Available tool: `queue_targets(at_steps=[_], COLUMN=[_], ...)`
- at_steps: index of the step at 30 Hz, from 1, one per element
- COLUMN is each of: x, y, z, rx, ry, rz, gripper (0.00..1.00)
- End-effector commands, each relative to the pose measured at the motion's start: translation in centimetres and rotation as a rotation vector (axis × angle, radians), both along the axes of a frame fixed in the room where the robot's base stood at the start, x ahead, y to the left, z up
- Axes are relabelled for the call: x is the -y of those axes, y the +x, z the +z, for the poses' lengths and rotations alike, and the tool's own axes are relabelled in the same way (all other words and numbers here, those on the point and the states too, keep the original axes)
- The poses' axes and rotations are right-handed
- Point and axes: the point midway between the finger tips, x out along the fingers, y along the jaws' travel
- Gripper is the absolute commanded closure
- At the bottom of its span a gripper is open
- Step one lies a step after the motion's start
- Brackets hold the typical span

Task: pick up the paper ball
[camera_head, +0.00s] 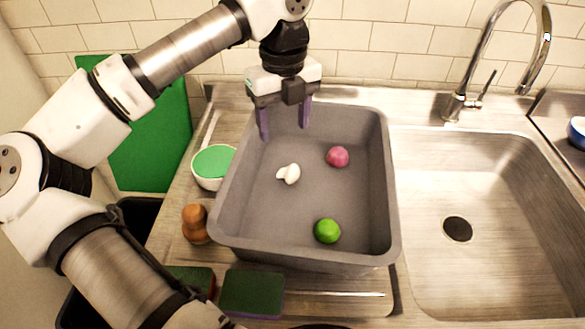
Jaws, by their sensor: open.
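A small white crumpled thing, which looks like the paper ball (289,174), lies on the floor of a grey tub (230,205), left of its middle. A pink ball (338,157) lies to its right and a green ball (327,231) lies nearer the tub's front wall. My gripper (284,120) points down at the back left of the tub, with its two purple fingers spread apart and nothing between them. It is behind the white thing in the picture and apart from it.
The tub's walls stand around the balls. A white bowl with a green top (212,166), a brown wooden shaker (195,224) and a dark green sponge (251,293) lie outside it. A steel sink (480,190) with a tall faucet (470,75) is at right. A green board (150,135) leans at back left.

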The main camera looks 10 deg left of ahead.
Motion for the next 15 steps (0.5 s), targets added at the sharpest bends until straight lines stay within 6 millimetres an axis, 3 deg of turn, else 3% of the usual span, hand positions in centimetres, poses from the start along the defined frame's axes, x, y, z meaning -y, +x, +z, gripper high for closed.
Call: queue_targets(at_steps=[9,15], x=[0.2,0.3], y=[0.0,0.0], z=[-5.9,-7.5], rx=[0.000,0.001], ry=[-0.008,-0.009], rz=[-0.007,-0.009], gripper=[0.40,0.40])
